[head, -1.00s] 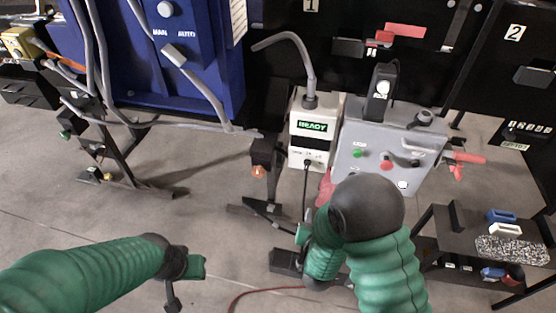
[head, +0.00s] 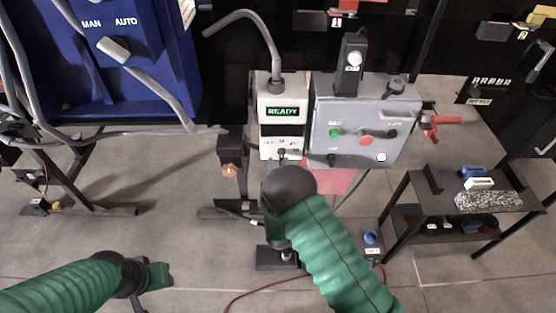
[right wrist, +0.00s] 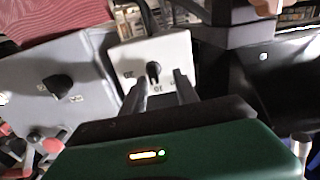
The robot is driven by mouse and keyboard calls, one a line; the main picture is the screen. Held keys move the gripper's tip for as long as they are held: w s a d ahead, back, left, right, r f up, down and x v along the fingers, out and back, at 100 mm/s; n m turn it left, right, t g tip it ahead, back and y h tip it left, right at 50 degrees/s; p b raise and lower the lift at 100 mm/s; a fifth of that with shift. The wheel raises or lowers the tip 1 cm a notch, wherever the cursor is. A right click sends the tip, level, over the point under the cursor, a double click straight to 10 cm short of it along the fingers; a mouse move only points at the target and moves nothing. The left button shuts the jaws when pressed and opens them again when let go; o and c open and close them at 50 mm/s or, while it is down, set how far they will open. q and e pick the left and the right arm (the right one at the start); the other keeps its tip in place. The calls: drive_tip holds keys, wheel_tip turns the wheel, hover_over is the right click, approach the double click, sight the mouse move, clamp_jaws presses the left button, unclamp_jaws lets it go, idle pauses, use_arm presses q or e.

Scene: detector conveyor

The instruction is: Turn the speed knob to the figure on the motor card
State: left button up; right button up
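A white box (head: 283,112) with a green READY display stands left of the grey panel. Low on its front is a black knob (head: 282,152), small in the head view. In the right wrist view the knob (right wrist: 153,72) sits on the white face, with marks too blurred to read. My right gripper (right wrist: 161,80) is open and empty; its fingertips are apart, on either side of the knob in the picture. I cannot tell how far off the knob is. My left gripper (head: 160,275) is low at left, its fingers unclear. I cannot make out a motor card.
The grey panel (head: 365,115) carries a green button, a red button, knobs and a red handle (head: 440,125) at its side. A blue cabinet (head: 125,70) with hoses is at left. A low black table (head: 470,200) stands at right. The floor between is mostly clear.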

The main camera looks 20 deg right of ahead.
sight(282, 158)
drive_tip(key=shift+w+d+f, duration=0.1)
drive_tip(key=shift+w+d, duration=0.8)
drive_tip(key=shift+w, duration=0.2)
drive_tip(key=shift+w+d+f, duration=0.1)
drive_tip(key=shift+w+d, duration=0.15)
drive_tip(key=shift+d, duration=0.1)
drive_tip(key=shift+a, duration=0.4)
drive_tip(key=c, duration=0.3)
drive_tip(key=shift+a, duration=0.1)
clamp_jaws()
use_arm(q)
drive_tip(key=shift+s+d, duration=0.1)
drive_tip(key=shift+d, duration=0.6)
use_arm(e)
drive_tip(key=shift+s+d, duration=0.1)
drive_tip(key=shift+d, duration=0.15)
